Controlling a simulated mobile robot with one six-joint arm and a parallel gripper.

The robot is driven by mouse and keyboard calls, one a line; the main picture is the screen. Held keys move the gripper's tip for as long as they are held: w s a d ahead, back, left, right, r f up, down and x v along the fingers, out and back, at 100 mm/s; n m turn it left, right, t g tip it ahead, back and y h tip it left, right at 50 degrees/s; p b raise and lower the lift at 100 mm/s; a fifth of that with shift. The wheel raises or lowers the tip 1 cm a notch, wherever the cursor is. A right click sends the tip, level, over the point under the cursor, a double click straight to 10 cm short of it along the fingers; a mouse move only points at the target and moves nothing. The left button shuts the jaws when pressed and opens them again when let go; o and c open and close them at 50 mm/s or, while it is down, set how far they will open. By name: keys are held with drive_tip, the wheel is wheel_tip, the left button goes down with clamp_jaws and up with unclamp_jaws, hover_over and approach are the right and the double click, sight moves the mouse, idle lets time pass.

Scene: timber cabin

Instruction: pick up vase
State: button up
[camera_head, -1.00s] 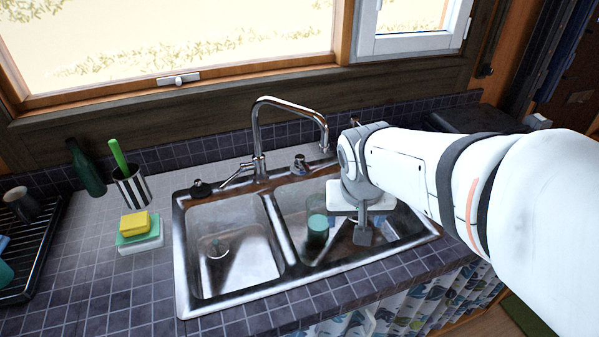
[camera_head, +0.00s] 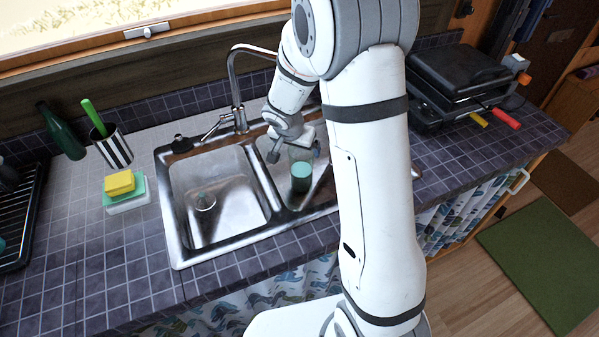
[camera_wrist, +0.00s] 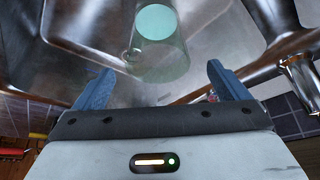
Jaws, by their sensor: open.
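The vase looks like a clear greenish glass cylinder with a paler green disc inside (camera_head: 301,178). It stands in the right basin of the sink (camera_head: 180,248). In the wrist view the vase (camera_wrist: 160,45) lies ahead of the fingertips, roughly centred between them. My gripper (camera_head: 295,152) is over the right basin, just above and behind the vase in the head view. Its blue fingers (camera_wrist: 160,85) are spread with nothing between them. My arm hides the right part of the basin in the head view.
The faucet (camera_head: 235,85) rises behind the sink, close to my gripper. A sponge stack (camera_head: 122,190), a striped cup (camera_head: 114,148) and a green bottle (camera_head: 62,132) stand left of the sink. A black grill (camera_head: 460,85) is on the right counter. The left basin is largely clear.

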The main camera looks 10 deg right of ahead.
sight(302, 154)
drive_tip(key=x, duration=0.3)
drive_tip(key=p+x, duration=0.1)
drive_tip(key=x, duration=0.3)
drive_tip(key=shift+w+d+f, duration=0.1)
drive_tip(key=shift+d, duration=0.2)
clamp_jaws()
idle(0.9)
